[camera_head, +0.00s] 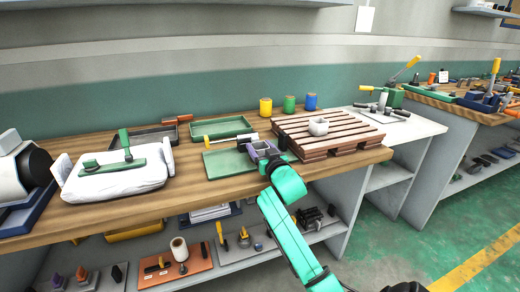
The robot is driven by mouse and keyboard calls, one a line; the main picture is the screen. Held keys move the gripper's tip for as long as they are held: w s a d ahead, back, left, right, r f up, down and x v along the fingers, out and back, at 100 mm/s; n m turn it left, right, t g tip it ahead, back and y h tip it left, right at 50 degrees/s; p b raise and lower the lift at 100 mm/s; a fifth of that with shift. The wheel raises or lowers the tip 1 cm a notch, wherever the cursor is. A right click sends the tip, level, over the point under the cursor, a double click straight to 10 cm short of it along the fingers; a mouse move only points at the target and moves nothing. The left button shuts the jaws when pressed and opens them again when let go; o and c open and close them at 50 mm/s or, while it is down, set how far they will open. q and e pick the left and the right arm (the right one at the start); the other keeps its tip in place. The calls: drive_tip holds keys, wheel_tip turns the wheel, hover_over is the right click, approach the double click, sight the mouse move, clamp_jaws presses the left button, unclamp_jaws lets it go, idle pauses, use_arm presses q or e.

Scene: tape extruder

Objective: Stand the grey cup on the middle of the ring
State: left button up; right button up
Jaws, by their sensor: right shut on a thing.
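A pale grey cup-like piece (318,126) sits on the slatted wooden pallet at the right end of the bench; it is small in the picture. My right gripper (268,158) reaches up to the bench's front, left of the pallet. It is shut on a small grey and purple thing (260,149), partly hidden by the gripper, and I cannot tell for sure what it is. I cannot make out a ring. My left gripper is not in view.
The wooden pallet (345,136) is close on the right of my gripper. Green trays (228,163) lie to the left, with a white bag (115,182) farther left. Yellow, green and blue tins (289,104) stand behind. A lower shelf (235,253) holds several tools.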

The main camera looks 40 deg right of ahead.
drive_tip(key=shift+f, duration=0.1)
drive_tip(key=o, duration=1.3)
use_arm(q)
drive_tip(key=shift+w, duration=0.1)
use_arm(e)
drive_tip(key=shift+o, duration=0.2)
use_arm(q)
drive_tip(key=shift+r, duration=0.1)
use_arm(e)
drive_tip(key=shift+s+a, duration=0.1)
drive_tip(key=shift+s, duration=0.05)
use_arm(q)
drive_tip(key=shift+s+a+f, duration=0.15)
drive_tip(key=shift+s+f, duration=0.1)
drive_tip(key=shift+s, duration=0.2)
use_arm(e)
drive_tip(key=v, duration=1.1)
drive_tip(key=shift+s, duration=0.35)
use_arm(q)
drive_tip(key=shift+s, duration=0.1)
use_arm(e)
drive_tip(key=shift+a, duration=0.1)
